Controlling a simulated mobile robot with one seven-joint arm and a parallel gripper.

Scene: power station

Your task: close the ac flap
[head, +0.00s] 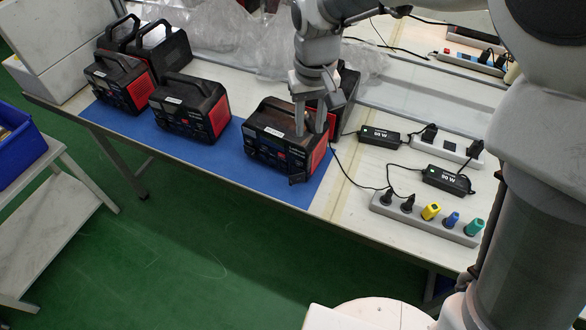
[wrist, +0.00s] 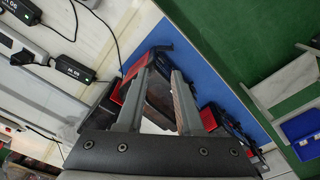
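A black and red power station (head: 272,140) stands on the blue mat, nearest to my arm. A small dark piece that looks like its AC flap (head: 297,179) juts out at the lower right of its front. In the wrist view a dark piece that may be the same flap (wrist: 161,47) sticks out past the fingertips. My gripper (head: 309,131) points down over the right end of this station. In the wrist view my gripper (wrist: 163,66) has its fingers apart with nothing held between them. I cannot tell whether a finger touches the station.
Several other power stations (head: 190,106) stand to the left on the blue mat (head: 230,155). Black power adapters (head: 446,180), cables and a power strip (head: 425,221) with colored plugs lie to the right. Clear plastic wrap (head: 235,40) lies behind. Open green floor (head: 190,240) is in front.

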